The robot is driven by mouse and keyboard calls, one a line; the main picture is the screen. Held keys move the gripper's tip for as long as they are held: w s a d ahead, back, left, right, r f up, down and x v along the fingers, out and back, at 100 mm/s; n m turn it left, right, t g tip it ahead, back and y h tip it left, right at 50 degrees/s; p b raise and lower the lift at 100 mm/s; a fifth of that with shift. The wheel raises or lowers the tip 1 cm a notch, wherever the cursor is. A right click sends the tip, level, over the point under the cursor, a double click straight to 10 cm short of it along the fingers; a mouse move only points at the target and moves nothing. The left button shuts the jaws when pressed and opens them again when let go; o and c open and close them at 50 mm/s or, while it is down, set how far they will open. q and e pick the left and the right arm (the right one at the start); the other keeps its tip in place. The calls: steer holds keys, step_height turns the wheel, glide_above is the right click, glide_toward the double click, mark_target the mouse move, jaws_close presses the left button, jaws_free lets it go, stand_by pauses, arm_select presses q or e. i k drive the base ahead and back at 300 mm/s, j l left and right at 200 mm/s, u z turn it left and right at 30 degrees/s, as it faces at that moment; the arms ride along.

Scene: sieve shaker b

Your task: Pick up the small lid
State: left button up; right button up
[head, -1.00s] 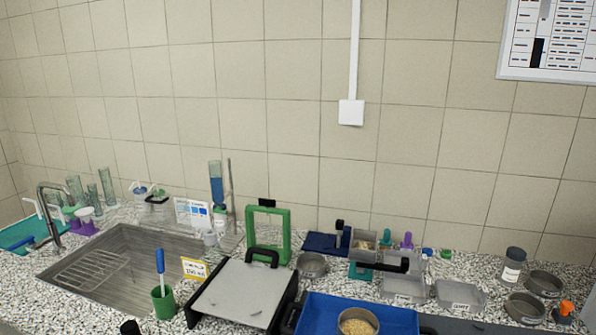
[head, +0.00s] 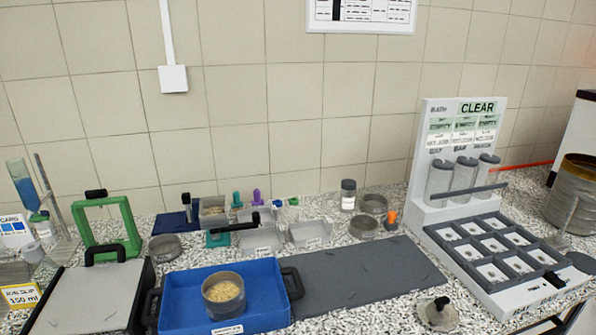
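A small round grey-beige lid (head: 437,314) with a black knob lies on the speckled counter at the bottom right in the head view. It lies in front of the dark grey mat and left of the white rack, apart from both. It looks flat on the counter with its knob up. I can make out neither of my grippers in the head view.
A blue tray (head: 262,299) holds a round sieve pan (head: 223,292) with grain. A dark grey mat (head: 365,272) lies beside it. A white rack (head: 492,255) with a grey compartment tray stands at right. A dark and pale shape is cut off at the bottom right.

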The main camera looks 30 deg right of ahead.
mark_target(438, 315)
steer(key=z, duration=1.95)
steer(key=u, duration=1.55)
steer(key=z, duration=1.55)
steer(key=i+l+z, duration=0.1)
steer(key=l+z, duration=0.2)
steer(key=l, duration=0.1)
